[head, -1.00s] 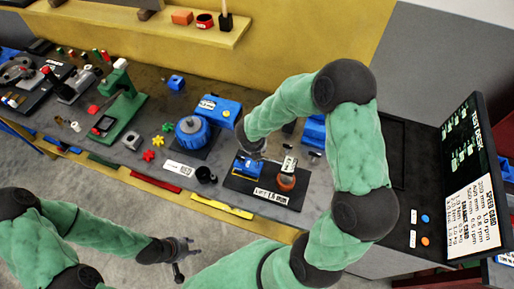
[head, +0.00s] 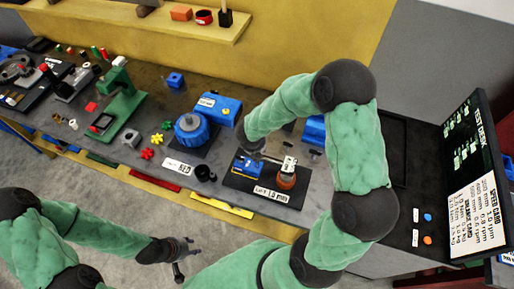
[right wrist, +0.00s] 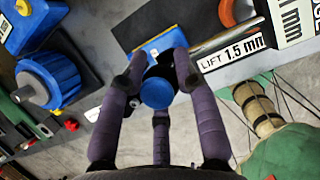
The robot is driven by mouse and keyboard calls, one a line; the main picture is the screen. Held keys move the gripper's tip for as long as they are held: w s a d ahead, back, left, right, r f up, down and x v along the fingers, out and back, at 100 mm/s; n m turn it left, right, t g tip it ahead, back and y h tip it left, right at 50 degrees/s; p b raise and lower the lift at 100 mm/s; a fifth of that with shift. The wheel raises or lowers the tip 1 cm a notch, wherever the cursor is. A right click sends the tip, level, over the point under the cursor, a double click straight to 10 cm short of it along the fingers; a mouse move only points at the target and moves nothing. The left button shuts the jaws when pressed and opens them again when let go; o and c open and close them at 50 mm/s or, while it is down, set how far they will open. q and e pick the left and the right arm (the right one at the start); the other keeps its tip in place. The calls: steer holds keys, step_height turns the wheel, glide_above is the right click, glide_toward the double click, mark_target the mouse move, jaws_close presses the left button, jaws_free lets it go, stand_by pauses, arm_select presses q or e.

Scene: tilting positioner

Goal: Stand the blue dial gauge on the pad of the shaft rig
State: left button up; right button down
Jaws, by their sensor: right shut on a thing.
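The shaft rig (head: 237,183) is a dark base with a white lift label, a shaft and an orange-red round part. Its blue block with a yellow edge (right wrist: 163,42) lies just beyond my fingers in the right wrist view. My right gripper (right wrist: 158,82) is shut on the blue dial gauge (right wrist: 158,93), whose round blue end faces the camera. The gauge's lower part and its contact with the rig are hidden. In the head view my right gripper (head: 256,150) is small and partly covered over the rig. My left gripper (head: 186,256) is open and empty, in front of the bench.
A blue motor (head: 190,132) stands left of the rig, with a black cup (head: 204,173) between them. A yellow tray (head: 222,203) lies along the bench's front edge. A green press (head: 120,105) stands further left.

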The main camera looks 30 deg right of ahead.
steer(key=shift+w+f+b, duration=0.1)
steer(key=shift+f+b, duration=0.45)
steer(key=c, duration=0.8)
jaws_free()
steer(key=shift+c, duration=0.2)
steer(key=shift+s+f, duration=0.15)
steer(key=shift+s, duration=0.05)
steer(key=v, duration=1.2)
steer(key=shift+w, duration=0.1)
